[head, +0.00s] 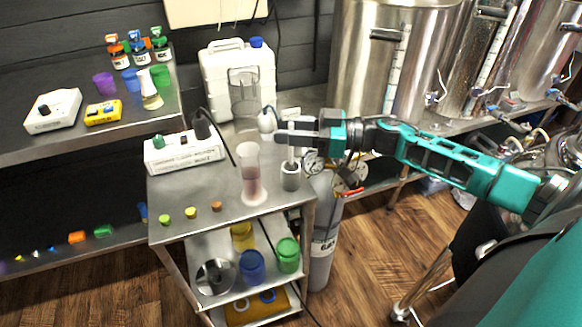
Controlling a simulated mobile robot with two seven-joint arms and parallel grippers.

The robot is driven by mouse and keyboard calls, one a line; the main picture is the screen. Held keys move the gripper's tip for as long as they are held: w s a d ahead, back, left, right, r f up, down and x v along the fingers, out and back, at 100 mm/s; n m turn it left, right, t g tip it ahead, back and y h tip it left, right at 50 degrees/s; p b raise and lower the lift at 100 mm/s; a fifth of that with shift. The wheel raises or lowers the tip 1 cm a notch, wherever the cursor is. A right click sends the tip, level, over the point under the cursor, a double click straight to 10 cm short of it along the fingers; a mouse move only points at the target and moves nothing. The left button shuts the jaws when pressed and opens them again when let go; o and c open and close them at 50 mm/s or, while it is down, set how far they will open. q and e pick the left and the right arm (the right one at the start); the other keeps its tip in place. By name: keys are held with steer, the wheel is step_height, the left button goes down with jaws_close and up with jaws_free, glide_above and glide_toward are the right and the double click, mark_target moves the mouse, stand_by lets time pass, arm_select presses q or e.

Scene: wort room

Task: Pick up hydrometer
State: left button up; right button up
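A tall clear cylinder (252,184) with pinkish-brown liquid stands upright on the steel cart top; I cannot make out a separate hydrometer inside it. Right of it, a slim pale upright stem (291,156) rises from a small grey cup (290,181); I cannot tell whether this is the hydrometer. My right gripper (284,129) reaches in from the right, fingers pointing left, above the grey cup and across the line of the stem. Its fingers look spread, but whether they hold the stem is unclear. My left gripper is out of view.
A white labelled box (185,151) and a clear pitcher (244,100) stand behind on the cart, near a white jerrycan (214,75). Small coloured caps (190,213) lie at the front edge. A gas cylinder (323,245) stands right of the cart. Steel kettles (385,60) line the back right.

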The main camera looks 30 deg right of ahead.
steer(key=c, duration=0.4)
steer(key=shift+c, duration=1.3)
steer(key=shift+r, duration=0.1)
step_height(320, 180, up, 20)
steer(key=p, duration=0.4)
